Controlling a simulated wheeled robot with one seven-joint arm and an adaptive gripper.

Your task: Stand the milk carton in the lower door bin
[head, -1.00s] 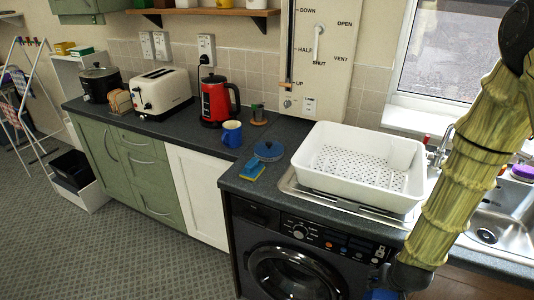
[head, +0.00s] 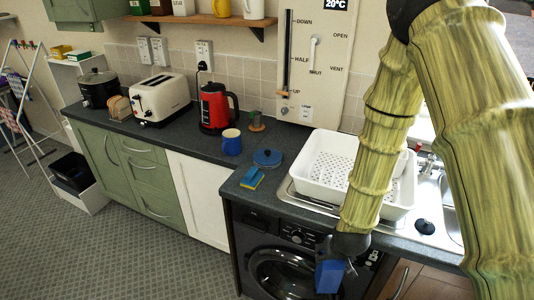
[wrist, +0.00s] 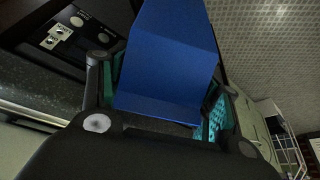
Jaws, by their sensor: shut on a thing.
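The milk carton (head: 329,276) is a plain blue box with a sloped, folded end, and it hangs from my gripper (head: 345,258) in front of the dark washing machine. In the wrist view the carton (wrist: 168,65) fills the space between the teal-padded fingers of my gripper (wrist: 165,100), which are shut on its two sides. It is clear of the counter and the floor. Its lower part is partly out of the wrist view. No fridge door or lower door bin shows in these frames.
The washing machine (head: 262,228) stands under the counter, close behind the carton. A white basin (head: 325,190) sits on the drainer above. A blue mug (head: 231,145), a sponge (head: 252,178) and a red kettle (head: 214,106) stand on the counter.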

